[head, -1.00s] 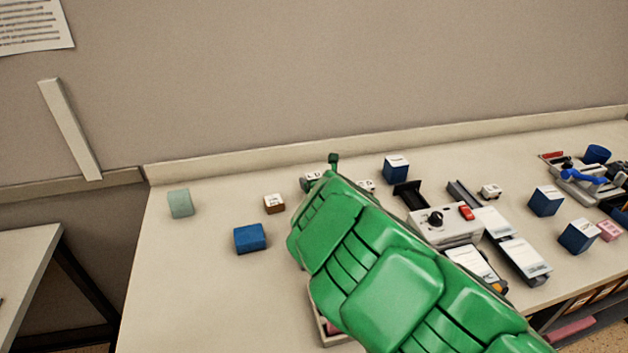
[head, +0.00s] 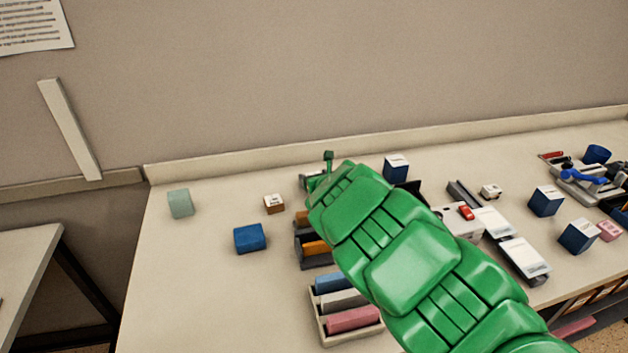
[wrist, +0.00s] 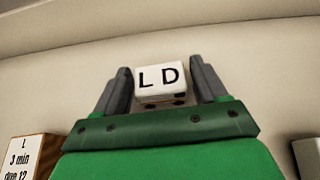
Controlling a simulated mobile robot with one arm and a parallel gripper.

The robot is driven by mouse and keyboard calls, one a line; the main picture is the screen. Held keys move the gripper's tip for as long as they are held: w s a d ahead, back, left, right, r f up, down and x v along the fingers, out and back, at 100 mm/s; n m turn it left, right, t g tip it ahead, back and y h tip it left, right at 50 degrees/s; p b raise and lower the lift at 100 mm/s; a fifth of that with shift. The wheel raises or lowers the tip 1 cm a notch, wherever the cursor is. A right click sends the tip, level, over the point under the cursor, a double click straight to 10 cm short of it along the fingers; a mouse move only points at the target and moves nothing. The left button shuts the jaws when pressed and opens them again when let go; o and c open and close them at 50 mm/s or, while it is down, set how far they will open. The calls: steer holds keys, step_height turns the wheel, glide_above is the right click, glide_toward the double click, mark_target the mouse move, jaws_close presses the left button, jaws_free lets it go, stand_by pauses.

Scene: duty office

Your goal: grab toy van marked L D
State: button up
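The small white toy van (wrist: 160,76) shows the black letters "L D" in the wrist view. It sits on the pale table top between the two grey fingers of my gripper (wrist: 161,68). A narrow gap shows on each side of the van, so the fingers are open around it and not closed on it. In the head view my green arm reaches over the table, and its end hides most of the spot where the van stands.
A brown-and-white labelled block (wrist: 27,155) is at lower left in the wrist view. In the head view, a blue block (head: 250,239), a teal block (head: 180,203), a rack of coloured items (head: 320,330) and a dark blue box (head: 396,168) stand around my arm. The table's left is mostly clear.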

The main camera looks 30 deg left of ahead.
steer(key=c, duration=0.7)
steer(key=shift+r, duration=0.1)
steer(key=shift+c, duration=0.2)
